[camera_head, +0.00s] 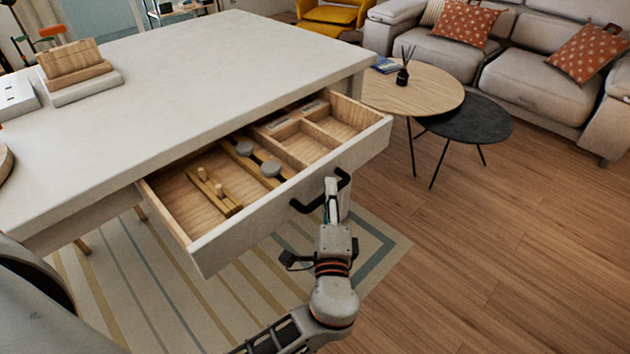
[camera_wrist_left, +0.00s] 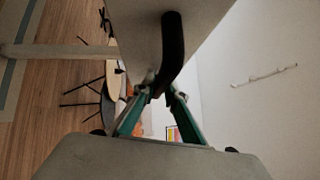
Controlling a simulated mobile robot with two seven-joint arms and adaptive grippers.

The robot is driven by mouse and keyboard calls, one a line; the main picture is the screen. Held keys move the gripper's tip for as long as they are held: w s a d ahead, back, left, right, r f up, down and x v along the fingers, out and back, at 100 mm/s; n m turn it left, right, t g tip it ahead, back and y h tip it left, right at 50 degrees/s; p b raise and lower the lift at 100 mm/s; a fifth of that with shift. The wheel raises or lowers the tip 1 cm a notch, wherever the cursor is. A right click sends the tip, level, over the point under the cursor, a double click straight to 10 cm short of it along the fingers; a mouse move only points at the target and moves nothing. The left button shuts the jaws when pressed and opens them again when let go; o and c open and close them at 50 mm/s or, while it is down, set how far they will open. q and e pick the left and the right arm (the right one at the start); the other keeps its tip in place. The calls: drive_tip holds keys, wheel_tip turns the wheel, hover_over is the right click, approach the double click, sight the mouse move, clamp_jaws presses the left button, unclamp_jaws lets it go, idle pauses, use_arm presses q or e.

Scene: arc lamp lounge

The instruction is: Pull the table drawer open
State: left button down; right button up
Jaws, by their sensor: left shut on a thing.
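The table (camera_head: 200,80) has a pale top, and its drawer (camera_head: 270,222) stands pulled out, with its wooden compartments showing. A black bar handle (camera_head: 306,206) is on the drawer's pale front; it also shows in the left wrist view (camera_wrist_left: 173,45). My left gripper (camera_head: 333,187) is at the right part of the handle, its fingers closed around the bar. In the left wrist view my left gripper (camera_wrist_left: 163,92) has its two green-sided fingers meeting at the handle's end. The grip point is partly hidden by the fingers. My right gripper is not in view.
Inside the drawer are a wooden piece with pegs (camera_head: 213,188) and grey round pieces (camera_head: 270,168). A round wooden side table (camera_head: 430,90) and a dark one (camera_head: 480,125) stand beyond the drawer. Wood floor (camera_head: 500,240) is clear at right.

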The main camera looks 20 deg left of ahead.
use_arm(q)
drive_tip(key=shift+s+d, duration=0.35)
drive_tip(key=shift+d, duration=0.5)
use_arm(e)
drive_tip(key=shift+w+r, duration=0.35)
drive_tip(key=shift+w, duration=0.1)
